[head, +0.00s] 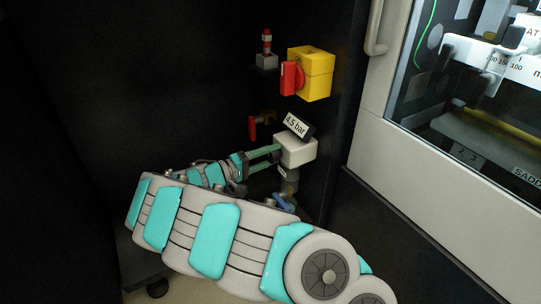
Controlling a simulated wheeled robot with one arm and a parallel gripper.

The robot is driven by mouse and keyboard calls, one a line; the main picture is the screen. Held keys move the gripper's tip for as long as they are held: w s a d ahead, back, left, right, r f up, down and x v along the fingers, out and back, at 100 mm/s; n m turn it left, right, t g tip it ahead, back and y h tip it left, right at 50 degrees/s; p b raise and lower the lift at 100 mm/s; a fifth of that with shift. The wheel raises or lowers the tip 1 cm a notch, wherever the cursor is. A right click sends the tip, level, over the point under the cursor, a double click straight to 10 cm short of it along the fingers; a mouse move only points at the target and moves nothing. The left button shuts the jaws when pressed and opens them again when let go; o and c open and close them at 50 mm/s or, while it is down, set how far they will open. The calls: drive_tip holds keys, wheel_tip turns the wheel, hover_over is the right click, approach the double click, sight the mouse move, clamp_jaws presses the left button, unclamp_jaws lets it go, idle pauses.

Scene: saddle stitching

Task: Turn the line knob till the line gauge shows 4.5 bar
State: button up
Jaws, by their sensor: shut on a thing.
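A small tilted display (297,125) reads "4.5 bar"; I take it for the line gauge. It sits on top of a white box-shaped body (296,151) on the dark panel. My gripper (272,157) reaches in from the left, with its two green fingers at the left side of this body. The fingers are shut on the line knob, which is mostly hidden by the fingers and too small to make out. My arm crosses the lower part of the view.
A yellow box with a red rotary switch (291,78) is above the gauge. A red-handled valve (253,128) is to its left and a blue-handled valve (284,203) below. A small red-topped fitting (267,45) is higher up. A windowed machine door (384,85) stands at right.

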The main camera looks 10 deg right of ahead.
drive_tip(key=o, duration=1.4)
drive_tip(key=shift+c, duration=0.2)
drive_tip(key=shift+a, duration=0.15)
drive_tip(key=v, duration=0.7)
drive_tip(key=shift+a, duration=0.25)
drive_tip(key=shift+s, duration=0.1)
